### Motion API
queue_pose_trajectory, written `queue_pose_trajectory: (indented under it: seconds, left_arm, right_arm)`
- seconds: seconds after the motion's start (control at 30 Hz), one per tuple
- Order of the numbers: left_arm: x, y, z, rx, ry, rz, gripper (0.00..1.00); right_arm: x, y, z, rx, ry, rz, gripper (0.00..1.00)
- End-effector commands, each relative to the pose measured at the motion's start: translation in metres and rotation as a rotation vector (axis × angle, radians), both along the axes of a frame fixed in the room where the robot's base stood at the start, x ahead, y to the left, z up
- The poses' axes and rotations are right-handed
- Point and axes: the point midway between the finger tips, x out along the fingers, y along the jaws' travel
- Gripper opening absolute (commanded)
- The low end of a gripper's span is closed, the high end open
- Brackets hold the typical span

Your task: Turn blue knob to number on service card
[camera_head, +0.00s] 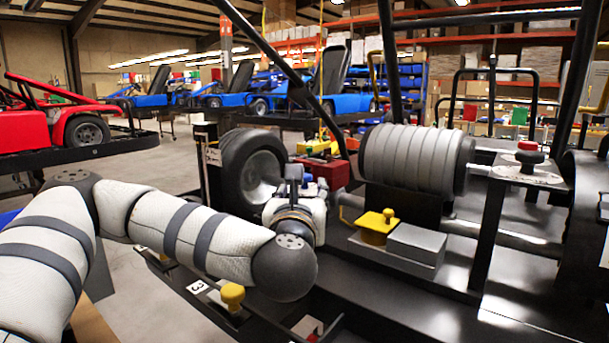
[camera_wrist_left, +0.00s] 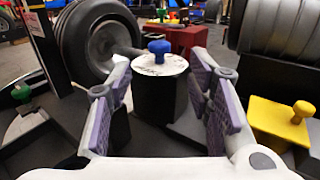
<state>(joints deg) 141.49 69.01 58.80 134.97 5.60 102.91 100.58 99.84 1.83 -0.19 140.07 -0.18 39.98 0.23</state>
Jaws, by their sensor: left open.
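The blue knob (camera_wrist_left: 159,48) stands on a round white dial (camera_wrist_left: 160,64) on top of a black post in the left wrist view. My left gripper (camera_wrist_left: 160,95) is open, its two purple-padded fingers apart with the post and dial ahead between them. The fingers do not touch the knob. In the head view the left gripper (camera_head: 298,180) is seen from behind, and a bit of blue shows beside its fingers. A white card (camera_head: 212,155) is on a dark upright by the wheel; its writing is too small to read. My right gripper is not in view.
A black tyre (camera_head: 236,165) stands behind the left gripper. A yellow box with a yellow knob (camera_head: 376,226) and a ribbed grey cylinder (camera_head: 412,160) lie to the right.

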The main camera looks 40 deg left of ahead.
Motion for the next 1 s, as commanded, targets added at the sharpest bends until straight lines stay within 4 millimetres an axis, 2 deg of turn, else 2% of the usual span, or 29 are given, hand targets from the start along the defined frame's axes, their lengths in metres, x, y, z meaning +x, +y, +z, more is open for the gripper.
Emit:
queue_pose_trajectory:
  seconds: [0.2,0.33,0.5,0.73,0.93,1.0]
  left_arm:
    - [0.043,0.038,0.000,0.000,0.001,0.005,0.46]
    - [0.062,0.053,0.000,0.000,0.001,0.004,0.46]
    - [0.073,0.061,0.000,-0.001,0.002,0.003,0.46]
    - [0.073,0.062,-0.001,-0.001,0.002,0.002,0.46]
    - [0.073,0.062,-0.001,-0.001,0.002,0.002,0.01]
    - [0.073,0.062,-0.001,-0.001,0.002,0.002,0.00]
  right_arm:
    - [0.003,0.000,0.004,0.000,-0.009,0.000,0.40]
    - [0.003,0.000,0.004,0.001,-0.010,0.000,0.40]
    - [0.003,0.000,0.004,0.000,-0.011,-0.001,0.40]
    - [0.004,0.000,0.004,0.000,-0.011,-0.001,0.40]
    - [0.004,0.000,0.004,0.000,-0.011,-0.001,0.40]
    - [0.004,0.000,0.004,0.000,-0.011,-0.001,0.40]
